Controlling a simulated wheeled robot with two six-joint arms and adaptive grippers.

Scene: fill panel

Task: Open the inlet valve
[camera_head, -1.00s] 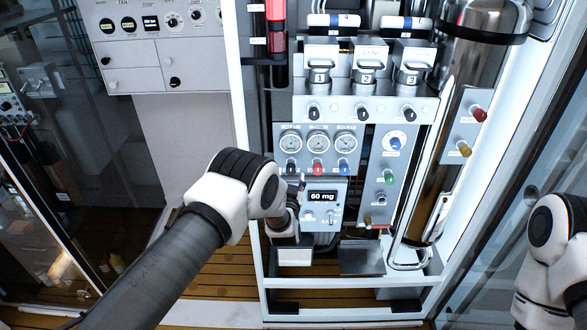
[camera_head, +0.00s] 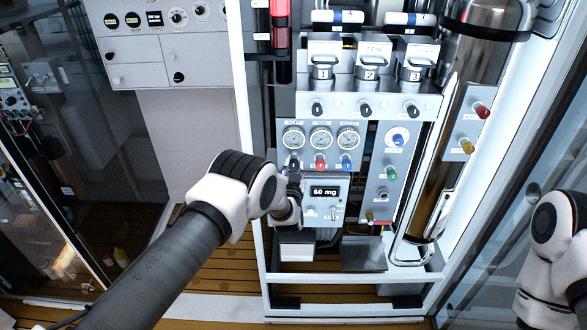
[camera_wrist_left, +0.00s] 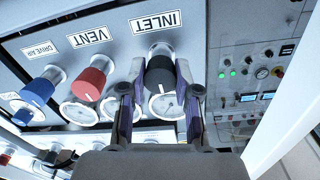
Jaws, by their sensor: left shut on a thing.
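The inlet valve is a black knob (camera_wrist_left: 160,75) under a label reading INLET, which appears upside down in the left wrist view. My left gripper (camera_wrist_left: 161,95) is shut on this knob, with one finger on each side of it. In the head view, my left gripper (camera_head: 291,190) reaches the left end of the row of knobs below three gauges, and my wrist partly hides this spot. Next to it are the red vent knob (camera_wrist_left: 89,84) and the blue drive air knob (camera_wrist_left: 38,91). My right gripper is out of view; only part of that arm shows at the right edge.
Below the knobs is a box with a display (camera_head: 324,192) reading 60 mg, close to my left wrist. Three numbered canisters (camera_head: 367,70) stand above the gauges. A white frame post (camera_head: 243,120) runs just left of the panel.

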